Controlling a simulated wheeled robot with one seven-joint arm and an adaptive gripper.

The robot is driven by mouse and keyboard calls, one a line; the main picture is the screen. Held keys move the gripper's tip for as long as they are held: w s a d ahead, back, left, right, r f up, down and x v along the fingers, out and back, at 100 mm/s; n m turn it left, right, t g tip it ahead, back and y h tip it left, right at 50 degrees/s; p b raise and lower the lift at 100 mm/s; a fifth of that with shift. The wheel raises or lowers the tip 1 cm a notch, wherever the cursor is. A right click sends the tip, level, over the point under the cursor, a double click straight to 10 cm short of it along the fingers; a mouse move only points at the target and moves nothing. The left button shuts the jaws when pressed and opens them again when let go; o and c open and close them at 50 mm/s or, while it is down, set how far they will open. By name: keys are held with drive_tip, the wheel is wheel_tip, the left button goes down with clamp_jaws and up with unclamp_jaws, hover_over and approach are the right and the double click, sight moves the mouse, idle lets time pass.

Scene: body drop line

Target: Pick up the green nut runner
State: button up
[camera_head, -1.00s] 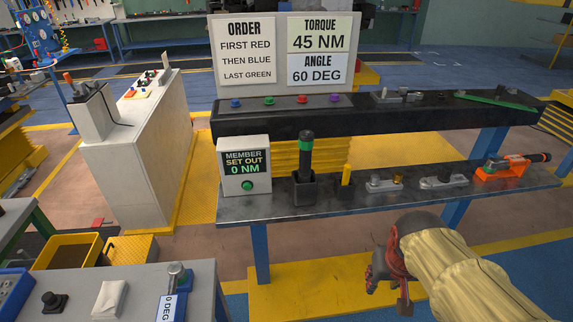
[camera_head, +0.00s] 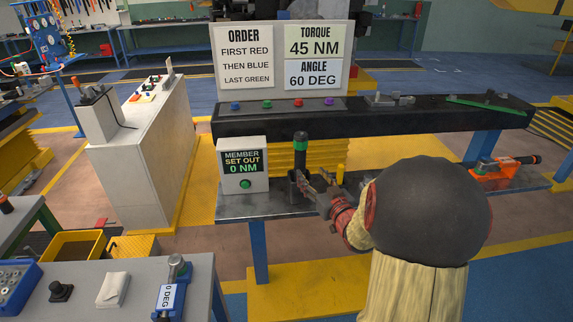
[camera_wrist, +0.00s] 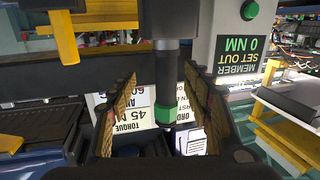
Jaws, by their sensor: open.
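The green nut runner (camera_head: 300,150) stands upright in a dark holder (camera_head: 297,190) on the front metal shelf. It is black with a green band near its top. In the wrist view the nut runner (camera_wrist: 166,70) shows upside down, its green band low in the picture. My gripper (camera_head: 317,183) is at the right of the holder, low by the tool's body. In the wrist view its two fingers (camera_wrist: 163,100) are spread on either side of the nut runner, with gaps showing between fingers and tool. The tool's lower end is hidden in the holder.
A white box with a "0 NM" display (camera_head: 243,165) stands close left of the holder. A yellow post (camera_head: 340,174) is just to the right. An orange tool (camera_head: 492,168) lies at the shelf's right end. A black ledge (camera_head: 390,122) runs behind, above the shelf.

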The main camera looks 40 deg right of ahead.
sight(303, 162)
drive_tip(key=shift+w+a+r, duration=0.1)
drive_tip(key=shift+a+r, duration=0.1)
drive_tip(key=shift+r, duration=0.45)
drive_tip(key=shift+w+r+t, duration=0.2)
drive_tip(key=shift+t, duration=0.2)
drive_tip(key=b+x, duration=0.2)
drive_tip(key=x, duration=0.5)
drive_tip(key=shift+w+a+f, duration=0.1)
drive_tip(key=shift+w, duration=0.2)
drive_tip(key=shift+s, duration=0.1)
drive_tip(key=shift+c, duration=0.7)
drive_tip(key=c, duration=1.1)
clamp_jaws()
